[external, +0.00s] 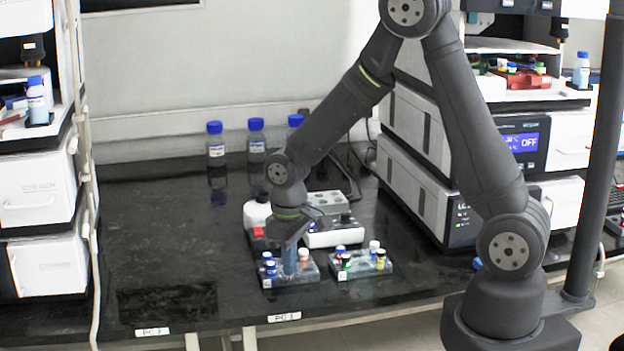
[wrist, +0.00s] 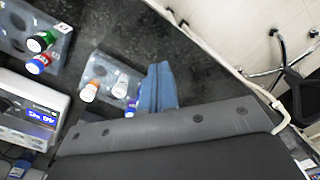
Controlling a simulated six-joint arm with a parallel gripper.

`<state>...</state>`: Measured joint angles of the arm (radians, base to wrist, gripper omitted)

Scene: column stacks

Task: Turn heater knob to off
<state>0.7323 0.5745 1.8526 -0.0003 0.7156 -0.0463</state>
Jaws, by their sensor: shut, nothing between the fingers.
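The white heater (external: 335,233) stands on the black bench behind the vial racks, with a grey block on top. Small dark shapes show on it, and I cannot tell for sure which is the knob or how it is set. In the wrist view the heater (wrist: 22,112) is at the left edge with a lit blue display; its knob cannot be made out. My gripper (external: 289,268) points down over the left vial rack (external: 290,280), in front of and left of the heater. Its blue fingers (wrist: 158,72) are together and empty, apart from the heater.
A second vial rack (external: 362,265) stands right of the first, in front of the heater. A white and red item (external: 257,213) is left of the heater. Blue-capped bottles (external: 216,148) line the back, and stacked instruments (external: 430,190) stand right. The bench's left side is clear.

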